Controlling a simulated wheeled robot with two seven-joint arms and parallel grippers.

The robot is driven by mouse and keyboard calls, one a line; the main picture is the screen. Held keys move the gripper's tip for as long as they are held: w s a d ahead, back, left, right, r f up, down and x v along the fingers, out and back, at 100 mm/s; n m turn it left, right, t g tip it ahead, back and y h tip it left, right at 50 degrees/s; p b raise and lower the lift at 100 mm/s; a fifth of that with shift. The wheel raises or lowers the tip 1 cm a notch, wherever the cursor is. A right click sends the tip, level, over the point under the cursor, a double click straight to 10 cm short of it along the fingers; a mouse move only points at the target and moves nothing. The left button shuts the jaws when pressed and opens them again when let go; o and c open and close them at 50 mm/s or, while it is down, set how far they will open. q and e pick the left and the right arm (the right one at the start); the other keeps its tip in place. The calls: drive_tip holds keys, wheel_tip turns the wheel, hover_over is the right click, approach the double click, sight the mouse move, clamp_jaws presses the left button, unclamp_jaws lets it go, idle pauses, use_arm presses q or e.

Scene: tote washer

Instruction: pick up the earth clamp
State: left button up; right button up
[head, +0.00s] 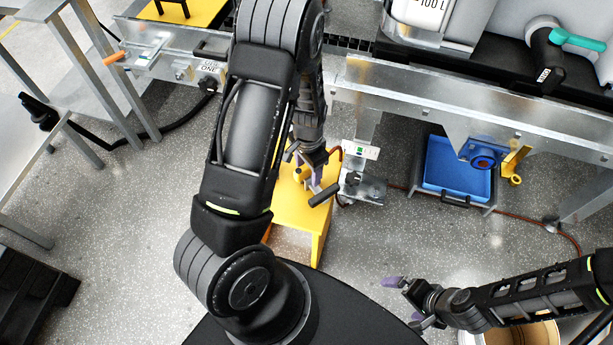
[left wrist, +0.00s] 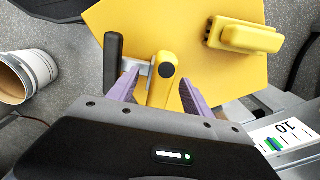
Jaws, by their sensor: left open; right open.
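The earth clamp appears to be the yellow piece with a grey metal part and a black bar handle (left wrist: 163,78) in the left wrist view. It is over the top of a yellow stool (left wrist: 140,25). In the head view its black handle (head: 323,195) shows beside my left gripper (head: 303,170), and my arm hides part of the rest. My left gripper is open, with its purple fingers (left wrist: 158,88) on either side of the yellow piece. I cannot tell whether they touch it. My right gripper (head: 405,302) is open and empty at the lower right, away from the clamp.
A second yellow block (left wrist: 243,38) is on the stool top. A metal bracket (head: 362,185) stands right of the stool, under the steel frame (head: 450,100). A blue tray (head: 455,170) sits further right. A bucket (left wrist: 20,75) is near the stool.

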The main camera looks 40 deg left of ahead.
use_arm(q)
drive_tip(key=shift+f, duration=0.1)
drive_tip(key=shift+c, duration=0.4)
clamp_jaws()
idle(0.6)
idle(0.8)
